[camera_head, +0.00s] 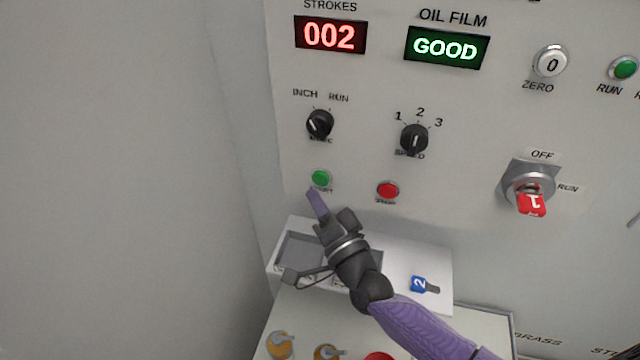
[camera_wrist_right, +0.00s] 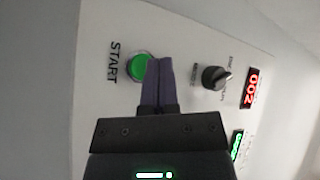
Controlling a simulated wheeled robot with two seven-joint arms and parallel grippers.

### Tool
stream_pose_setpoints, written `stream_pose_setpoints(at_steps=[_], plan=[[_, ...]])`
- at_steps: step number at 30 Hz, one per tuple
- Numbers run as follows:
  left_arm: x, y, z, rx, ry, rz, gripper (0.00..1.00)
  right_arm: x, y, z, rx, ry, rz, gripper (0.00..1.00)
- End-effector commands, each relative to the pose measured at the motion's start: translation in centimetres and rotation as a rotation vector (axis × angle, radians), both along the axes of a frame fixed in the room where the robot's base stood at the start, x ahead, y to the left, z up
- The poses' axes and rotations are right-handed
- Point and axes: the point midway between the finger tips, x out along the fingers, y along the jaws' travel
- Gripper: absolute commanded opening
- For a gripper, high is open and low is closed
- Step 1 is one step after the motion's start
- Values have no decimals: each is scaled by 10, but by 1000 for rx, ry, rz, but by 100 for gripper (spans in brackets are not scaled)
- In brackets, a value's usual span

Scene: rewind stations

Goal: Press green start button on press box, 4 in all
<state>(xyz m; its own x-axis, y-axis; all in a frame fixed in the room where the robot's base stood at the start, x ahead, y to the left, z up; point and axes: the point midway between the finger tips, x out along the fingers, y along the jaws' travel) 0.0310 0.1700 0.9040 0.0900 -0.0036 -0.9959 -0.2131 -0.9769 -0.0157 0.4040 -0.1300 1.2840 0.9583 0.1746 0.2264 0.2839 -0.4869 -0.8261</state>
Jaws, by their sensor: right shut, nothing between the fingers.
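The green start button (camera_head: 321,178) is on the lower left of the press box panel (camera_head: 370,80). It also shows in the right wrist view (camera_wrist_right: 141,68), beside the word START. My right gripper (camera_head: 315,194) is shut and empty, its purple fingertips just below the button in the head view. In the wrist view the fingertips overlap the button's edge; I cannot tell whether they touch it. The red STROKES display (camera_head: 330,35) reads 002. My left gripper is not in view.
A red stop button (camera_head: 388,190) is right of the start button. Above are the mode knob (camera_head: 320,124) and speed knob (camera_head: 414,139). A key switch with red tag 1 (camera_head: 531,204) is at right. Below, a shelf with a grey tray (camera_head: 300,250) holds blue tag 2 (camera_head: 420,284).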

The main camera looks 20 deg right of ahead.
Motion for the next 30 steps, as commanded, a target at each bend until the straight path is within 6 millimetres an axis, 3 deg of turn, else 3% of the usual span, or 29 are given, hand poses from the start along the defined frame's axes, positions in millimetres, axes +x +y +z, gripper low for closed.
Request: stream_pose_setpoints(at_steps=[6,30], plan=[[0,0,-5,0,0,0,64,10,-7,0,1,0,-1,0],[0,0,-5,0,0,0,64,10,-7,1,1,0,-1,0]])
